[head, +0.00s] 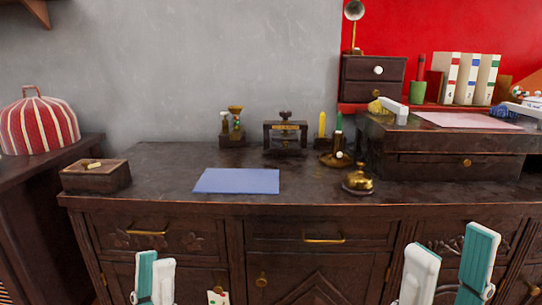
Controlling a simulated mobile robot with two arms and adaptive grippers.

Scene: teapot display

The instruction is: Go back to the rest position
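My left gripper (155,278) is at the bottom edge of the head view, in front of the dark cabinet. Its teal-faced finger and its white finger overlap in this view, with the teal pad showing beside the white one; it looks open and empty. My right gripper (450,265) is at the lower right, with a clear gap between its two fingers. It is open and empty. Both grippers appear below the level of the cabinet top in the picture, and neither visibly touches anything.
The dark cabinet (320,190) bears a blue sheet (237,181), a small wooden box (96,176), a brass bell (358,180) and a small press (285,135). A raised chest (440,166) stands right. A striped cosy (38,121) is at left.

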